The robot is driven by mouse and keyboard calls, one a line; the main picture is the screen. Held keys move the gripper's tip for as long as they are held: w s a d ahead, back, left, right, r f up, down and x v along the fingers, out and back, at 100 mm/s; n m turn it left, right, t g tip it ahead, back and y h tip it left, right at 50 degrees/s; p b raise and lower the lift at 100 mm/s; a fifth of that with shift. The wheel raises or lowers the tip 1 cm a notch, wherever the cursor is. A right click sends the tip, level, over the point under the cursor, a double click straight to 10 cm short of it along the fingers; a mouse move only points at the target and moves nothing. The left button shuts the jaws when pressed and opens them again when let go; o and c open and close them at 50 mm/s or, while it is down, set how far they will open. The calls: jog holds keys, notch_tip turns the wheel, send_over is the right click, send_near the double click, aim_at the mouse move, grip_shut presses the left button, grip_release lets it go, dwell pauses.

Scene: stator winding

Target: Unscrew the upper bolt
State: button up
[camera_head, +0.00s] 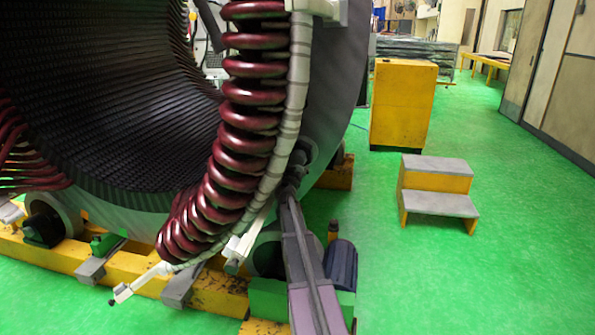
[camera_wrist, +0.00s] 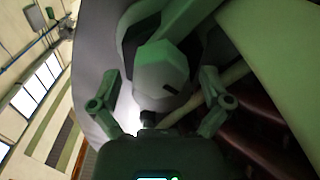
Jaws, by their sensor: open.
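In the wrist view, a pale block with a hexagon-like end (camera_wrist: 162,68) lies between the two fingers of my gripper (camera_wrist: 158,95). It may be the bolt head, but the picture is too dark to be sure. The fingers are spread wide, one on each side of it, and I see no clear contact. In the head view, my gripper (camera_head: 297,165) is at the right side of the stator (camera_head: 338,70), beside the white-wrapped bundle (camera_head: 282,140) along the dark red coils (camera_head: 245,140). I cannot make out the upper bolt in this view.
Yellow beams (camera_head: 60,252) carry the stator. A white bracket (camera_head: 325,8) projects at the top, and another white piece (camera_head: 245,240) sits lower by the coils. Yellow steps (camera_head: 437,190) and a yellow cabinet (camera_head: 403,105) stand to the right. The green floor between is clear.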

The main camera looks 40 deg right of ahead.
jog(key=c, duration=1.2)
jog(key=shift+o, duration=0.2)
jog(key=shift+d, duration=0.15)
jog(key=shift+a, duration=0.2)
